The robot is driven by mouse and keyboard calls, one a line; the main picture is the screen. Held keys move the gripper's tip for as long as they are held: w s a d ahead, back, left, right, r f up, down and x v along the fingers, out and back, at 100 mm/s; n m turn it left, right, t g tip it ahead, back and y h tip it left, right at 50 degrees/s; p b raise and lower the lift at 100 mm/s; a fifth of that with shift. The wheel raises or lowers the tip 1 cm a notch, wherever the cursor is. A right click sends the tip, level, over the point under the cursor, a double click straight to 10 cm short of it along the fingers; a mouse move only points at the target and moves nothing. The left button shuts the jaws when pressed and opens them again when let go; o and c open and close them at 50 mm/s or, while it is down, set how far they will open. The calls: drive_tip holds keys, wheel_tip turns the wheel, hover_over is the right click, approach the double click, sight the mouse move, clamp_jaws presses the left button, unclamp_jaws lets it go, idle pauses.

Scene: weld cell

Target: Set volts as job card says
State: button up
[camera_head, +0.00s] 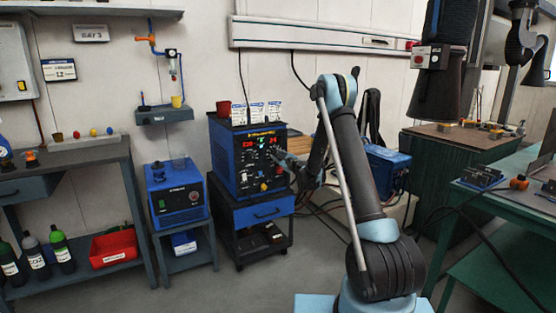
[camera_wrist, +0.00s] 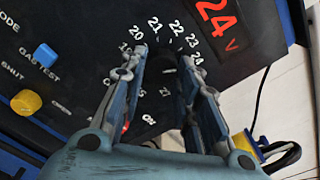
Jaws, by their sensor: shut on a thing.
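The blue and black welding machine (camera_head: 244,165) stands on a wheeled cart, with two red displays on its front. In the wrist view its volts display (camera_wrist: 217,20) reads 24 V in red. Below it is a dial with a ring of numbers (camera_wrist: 156,24), where 20 to 24 are readable. My gripper (camera_wrist: 165,58) is shut on the dark volts knob at the ring's centre; the fingers and shadow mostly hide the knob and its pointer. In the head view my gripper (camera_head: 282,160) is at the machine's front right. White cards (camera_head: 256,111) stand on top, their text too small to read.
A blue gas-test button (camera_wrist: 46,55) and a yellow knob (camera_wrist: 26,102) sit left of the dial. A red mug (camera_head: 223,108) is on the machine. A smaller blue unit (camera_head: 178,195) stands left, a green bench (camera_head: 480,195) right. Cables lie on the floor.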

drive_tip(key=shift+a+m, duration=0.15)
drive_tip(key=shift+m, duration=0.55)
drive_tip(key=o, duration=1.1)
drive_tip(key=shift+f, duration=0.1)
drive_tip(key=shift+c, duration=0.2)
drive_tip(key=v, duration=1.2)
